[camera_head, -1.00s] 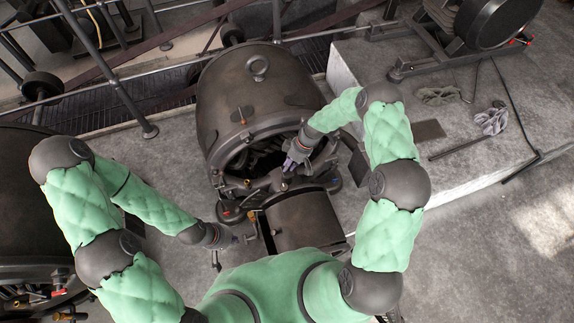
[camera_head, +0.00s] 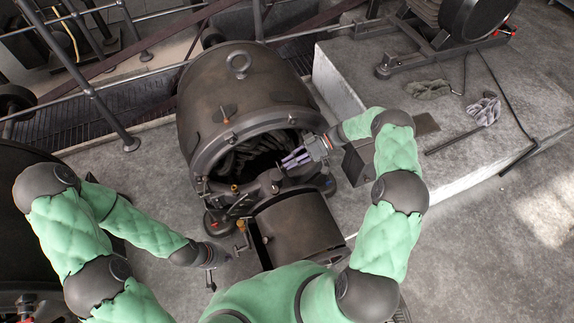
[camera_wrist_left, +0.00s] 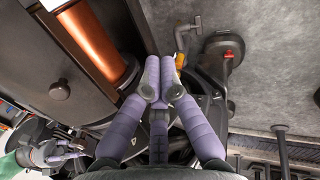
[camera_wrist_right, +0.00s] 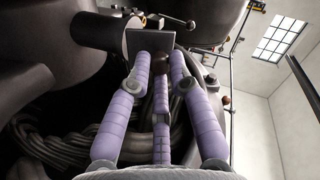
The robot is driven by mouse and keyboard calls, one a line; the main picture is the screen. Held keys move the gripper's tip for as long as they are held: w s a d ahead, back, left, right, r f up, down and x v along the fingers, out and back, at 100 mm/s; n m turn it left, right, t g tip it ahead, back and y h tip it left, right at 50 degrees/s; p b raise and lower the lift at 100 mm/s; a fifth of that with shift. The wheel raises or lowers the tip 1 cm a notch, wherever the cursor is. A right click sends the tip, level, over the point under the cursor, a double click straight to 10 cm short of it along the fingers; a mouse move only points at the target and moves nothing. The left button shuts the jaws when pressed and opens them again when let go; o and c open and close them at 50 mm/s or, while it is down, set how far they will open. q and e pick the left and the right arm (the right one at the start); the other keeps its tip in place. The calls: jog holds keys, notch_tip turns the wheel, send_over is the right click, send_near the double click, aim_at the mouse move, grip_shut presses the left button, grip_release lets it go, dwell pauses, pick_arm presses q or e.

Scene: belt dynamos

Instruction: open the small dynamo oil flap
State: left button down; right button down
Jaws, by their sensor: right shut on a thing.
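A dark dynamo (camera_head: 235,95) with an open front stands ahead of me. In the right wrist view, a small square dark plate (camera_wrist_left: 0,0) is not shown elsewhere clearly.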

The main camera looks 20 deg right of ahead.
jog(key=shift+d+f+y, duration=0.25)
jog(key=shift+d+y, duration=0.05)
jog(key=shift+y, duration=0.4)
jog(key=shift+d+f+y, duration=0.2)
jog(key=shift+d+y, duration=0.1)
jog(key=shift+y, duration=0.4)
jog(key=c, duration=1.1)
grip_release()
jog(key=shift+c, duration=0.2)
jog(key=shift+d, duration=0.15)
jog(key=d, duration=1.1)
jog(key=shift+w+d+r, duration=0.2)
jog(key=shift+d+r, duration=0.2)
jog(key=shift+r, duration=0.05)
